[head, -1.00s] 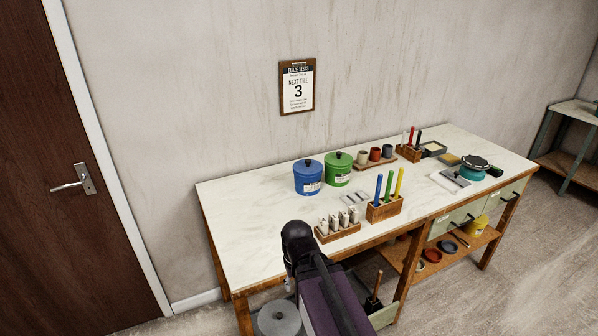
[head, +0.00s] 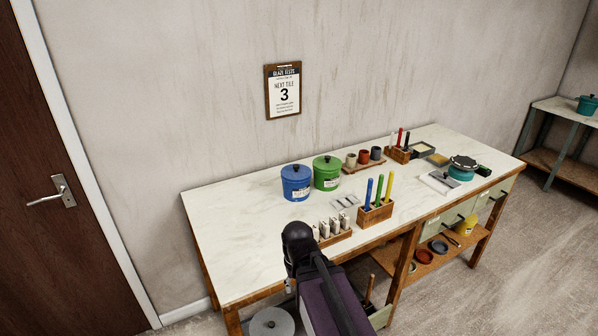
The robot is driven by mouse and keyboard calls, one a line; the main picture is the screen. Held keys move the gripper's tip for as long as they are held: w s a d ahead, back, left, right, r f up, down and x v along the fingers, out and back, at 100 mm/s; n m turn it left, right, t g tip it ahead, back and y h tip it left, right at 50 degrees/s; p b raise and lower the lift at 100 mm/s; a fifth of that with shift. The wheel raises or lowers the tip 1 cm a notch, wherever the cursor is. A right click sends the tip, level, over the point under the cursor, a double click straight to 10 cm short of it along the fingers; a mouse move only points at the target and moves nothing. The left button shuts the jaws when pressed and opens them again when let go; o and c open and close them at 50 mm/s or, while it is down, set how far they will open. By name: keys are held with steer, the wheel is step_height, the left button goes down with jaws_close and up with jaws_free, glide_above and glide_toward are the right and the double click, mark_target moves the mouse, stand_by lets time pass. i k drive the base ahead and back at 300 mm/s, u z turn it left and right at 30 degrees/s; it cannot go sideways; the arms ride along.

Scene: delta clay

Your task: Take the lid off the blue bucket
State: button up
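The blue bucket (head: 296,187) stands upright on the white worktop, toward the back and left of the other items. Its blue lid (head: 295,171) sits on top with a dark knob, and a white label shows on its front. My arm reaches in from the bottom of the head view, in front of the bench and below the bucket in the picture. My gripper's fingers cannot be made out, so its opening is hidden. Nothing of mine touches the bucket.
A green lidded bucket (head: 327,174) stands close at the blue bucket's right. A wooden rack of white pieces (head: 331,232) and a block with coloured sticks (head: 375,211) stand nearer the front edge. The worktop (head: 228,216) left of the blue bucket is clear.

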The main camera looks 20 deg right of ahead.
mark_target(293, 172)
steer(key=i, duration=0.85)
steer(key=u, duration=0.05)
